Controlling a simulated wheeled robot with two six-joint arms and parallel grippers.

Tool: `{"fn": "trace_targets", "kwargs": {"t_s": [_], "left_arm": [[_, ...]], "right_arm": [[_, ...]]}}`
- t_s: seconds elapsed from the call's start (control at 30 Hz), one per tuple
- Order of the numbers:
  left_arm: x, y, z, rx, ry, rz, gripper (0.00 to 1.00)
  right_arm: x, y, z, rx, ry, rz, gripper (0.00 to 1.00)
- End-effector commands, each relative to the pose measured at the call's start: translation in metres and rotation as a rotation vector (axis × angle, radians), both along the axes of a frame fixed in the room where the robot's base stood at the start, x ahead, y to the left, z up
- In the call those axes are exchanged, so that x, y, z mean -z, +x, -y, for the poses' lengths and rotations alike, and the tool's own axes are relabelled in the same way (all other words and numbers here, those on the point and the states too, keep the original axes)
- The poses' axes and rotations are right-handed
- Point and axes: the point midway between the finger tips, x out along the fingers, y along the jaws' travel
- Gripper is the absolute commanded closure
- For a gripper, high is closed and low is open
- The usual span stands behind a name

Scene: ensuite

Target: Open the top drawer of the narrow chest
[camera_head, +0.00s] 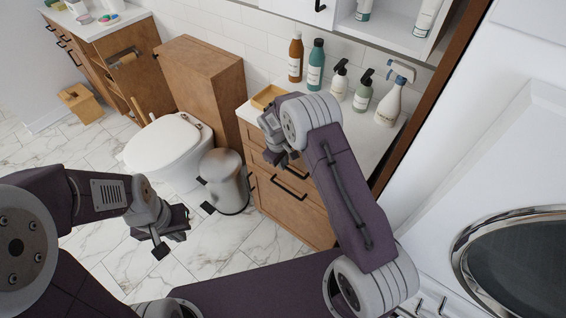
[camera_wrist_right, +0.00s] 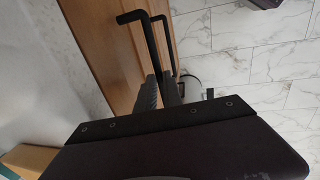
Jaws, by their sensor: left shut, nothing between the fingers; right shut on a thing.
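The narrow chest (camera_head: 308,217) is a wooden unit with a white top and black bar handles, right of centre in the head view. My right gripper (camera_head: 283,158) is at its upper drawer front and hides much of it. In the right wrist view my right gripper (camera_wrist_right: 162,92) is shut on a black bar handle (camera_wrist_right: 146,46), which I take as the top drawer's. A second bar handle (camera_wrist_right: 169,42) shows beside it. I cannot tell whether the drawer stands out from the chest. My left gripper (camera_head: 172,238) is shut and empty above the floor.
A grey bin (camera_head: 225,182) stands close to the chest's left side, with a toilet (camera_head: 165,150) beyond it. Bottles, including a spray bottle (camera_head: 392,95), and a wooden tray (camera_head: 268,96) stand on top. A washing machine (camera_head: 520,200) is at right. Marble floor lies open in front.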

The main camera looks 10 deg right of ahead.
Motion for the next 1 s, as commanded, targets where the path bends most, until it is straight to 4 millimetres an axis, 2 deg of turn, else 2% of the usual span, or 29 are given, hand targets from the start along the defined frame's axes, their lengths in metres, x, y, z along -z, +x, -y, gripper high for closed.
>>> {"fn": "trace_targets", "kwargs": {"t_s": [0.5,0.67,0.87,1.0], "left_arm": [[0.000,0.000,0.000,0.000,0.000,0.000,1.00],[0.000,0.000,0.000,0.000,0.000,0.000,1.00],[0.002,0.000,0.000,0.000,0.000,0.000,1.00],[0.004,0.000,0.000,0.000,0.000,0.000,1.00]], "right_arm": [[0.000,0.000,0.000,0.000,0.000,0.000,1.00],[0.000,-0.005,-0.006,-0.001,0.000,-0.002,1.00],[0.000,-0.024,-0.031,-0.005,-0.001,-0.002,1.00],[0.001,-0.046,-0.059,-0.007,-0.001,-0.002,1.00]]}}
